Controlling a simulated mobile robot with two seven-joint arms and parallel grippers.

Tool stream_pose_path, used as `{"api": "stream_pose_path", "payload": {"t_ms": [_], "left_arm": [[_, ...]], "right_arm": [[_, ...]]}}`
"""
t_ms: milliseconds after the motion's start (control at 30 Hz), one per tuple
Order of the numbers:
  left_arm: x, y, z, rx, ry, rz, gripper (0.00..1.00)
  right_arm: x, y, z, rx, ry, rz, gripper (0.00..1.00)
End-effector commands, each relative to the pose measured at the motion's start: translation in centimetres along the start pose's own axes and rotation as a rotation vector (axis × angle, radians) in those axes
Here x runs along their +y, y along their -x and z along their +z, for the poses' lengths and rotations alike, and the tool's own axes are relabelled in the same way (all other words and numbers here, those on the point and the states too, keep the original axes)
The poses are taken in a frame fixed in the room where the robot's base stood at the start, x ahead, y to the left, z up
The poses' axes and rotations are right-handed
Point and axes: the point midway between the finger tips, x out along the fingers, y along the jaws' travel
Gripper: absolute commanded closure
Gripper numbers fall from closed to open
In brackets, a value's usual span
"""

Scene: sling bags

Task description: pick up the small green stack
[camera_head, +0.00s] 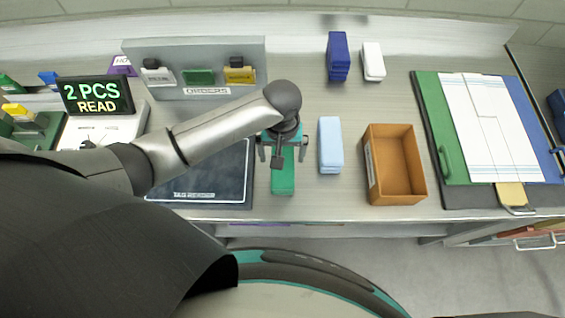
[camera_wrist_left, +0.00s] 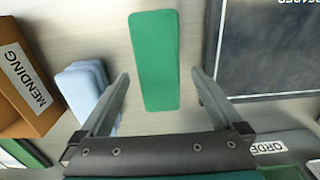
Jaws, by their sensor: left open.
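The small green stack (camera_head: 284,178) lies on the counter between the dark mat and a light blue stack in the head view. It also shows in the left wrist view (camera_wrist_left: 155,60) as a long green block with rounded corners. My left gripper (camera_head: 282,154) is above the stack's far part, partly covering it. Its fingers (camera_wrist_left: 160,88) are open, one to each side of the stack in the wrist view, with nothing between them touching. The height gap to the stack is hard to judge. My right gripper is not in view.
The light blue stack (camera_head: 330,146) stands close to the right, then an orange-brown box (camera_head: 374,190) labelled MENDING in the wrist view. The dark mat (camera_head: 205,178) lies left. Blue (camera_head: 338,57) and white (camera_head: 373,62) stacks stand behind. A grey divider rack (camera_head: 195,52) is at back left.

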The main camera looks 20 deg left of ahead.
Motion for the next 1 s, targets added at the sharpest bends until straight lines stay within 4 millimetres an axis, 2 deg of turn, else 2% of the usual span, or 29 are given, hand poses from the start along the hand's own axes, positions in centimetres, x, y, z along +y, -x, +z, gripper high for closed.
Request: {"api": "stream_pose_path", "payload": {"t_ms": [200,500,1000], "left_arm": [[0.1,-2.7,-0.1,0.001,-0.001,-0.001,0.0],[0.1,-3.0,-0.1,0.002,-0.002,0.0,0.0],[0.1,-3.0,-0.1,0.001,-0.001,0.0,0.56]], "right_arm": [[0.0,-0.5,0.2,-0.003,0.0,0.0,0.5],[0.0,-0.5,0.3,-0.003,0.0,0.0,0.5],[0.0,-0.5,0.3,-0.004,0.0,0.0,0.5]]}}
